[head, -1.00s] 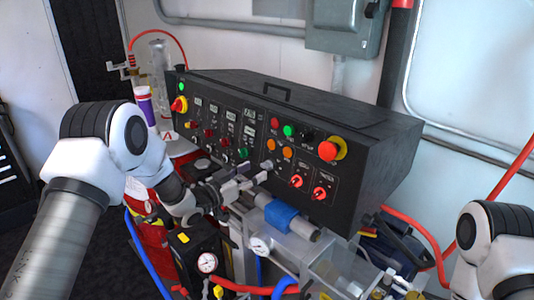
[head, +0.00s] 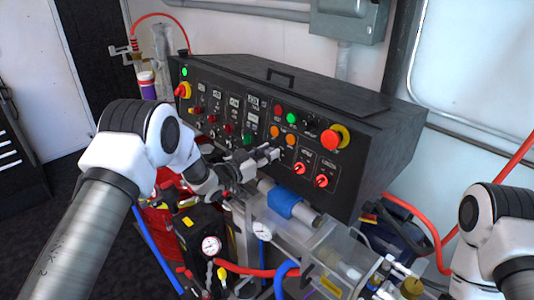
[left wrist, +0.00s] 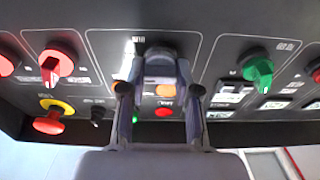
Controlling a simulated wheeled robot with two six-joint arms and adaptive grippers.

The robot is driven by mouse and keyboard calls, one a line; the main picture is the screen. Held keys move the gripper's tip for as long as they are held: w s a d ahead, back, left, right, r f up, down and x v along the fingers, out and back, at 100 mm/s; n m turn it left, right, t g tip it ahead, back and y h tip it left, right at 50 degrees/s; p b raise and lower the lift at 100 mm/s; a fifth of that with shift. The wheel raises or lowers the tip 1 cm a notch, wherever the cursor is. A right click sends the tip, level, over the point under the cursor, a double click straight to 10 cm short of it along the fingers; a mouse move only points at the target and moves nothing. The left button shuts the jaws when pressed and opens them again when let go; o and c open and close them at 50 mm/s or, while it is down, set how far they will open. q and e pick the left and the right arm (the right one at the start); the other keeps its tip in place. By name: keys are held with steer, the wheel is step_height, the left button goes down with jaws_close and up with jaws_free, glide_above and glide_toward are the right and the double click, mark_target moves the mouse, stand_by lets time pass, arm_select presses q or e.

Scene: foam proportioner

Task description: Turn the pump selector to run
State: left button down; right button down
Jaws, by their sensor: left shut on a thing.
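The black control panel (head: 345,195) carries several knobs, buttons and lamps. My left gripper (head: 272,153) is against the panel's lower middle, between a green knob (head: 246,140) and two red knobs (head: 299,168). In the left wrist view, which shows the panel upside down, the gripper (left wrist: 160,75) is shut on a dark selector knob (left wrist: 158,50), mostly hidden between the fingers. Its label and exact setting cannot be read. The green knob (left wrist: 257,67) and a red knob (left wrist: 56,66) flank it. My right gripper is out of view; only its arm shows at lower right.
A red emergency button on a yellow collar (head: 330,139) sits on the panel's upper right. Below the panel are a clear pipe with a blue band (head: 285,203), gauges (head: 211,246) and hoses, leaving little free room. A grey box (head: 345,20) hangs on the wall.

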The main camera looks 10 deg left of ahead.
arm_select(q)
steer(key=shift+f+m+b, duration=0.2)
steer(key=shift+m+b, duration=0.4)
steer(key=shift+b, duration=0.2)
steer(key=m+g+h+b, duration=0.1)
steer(key=m+b, duration=0.4)
steer(key=shift+d+f+b, duration=0.1)
steer(key=shift+b, duration=0.2)
steer(key=shift+s+m+g+b, duration=0.1)
steer(key=shift+m+g+b, duration=0.3)
steer(key=shift+m+b, duration=1.35)
steer(key=shift+r+m, duration=0.2)
steer(key=shift+m, duration=0.15)
steer(key=shift+p, duration=0.3)
steer(key=c, duration=1)
jaws_free()
steer(key=shift+c, duration=0.2)
steer(key=shift+o, duration=1.1)
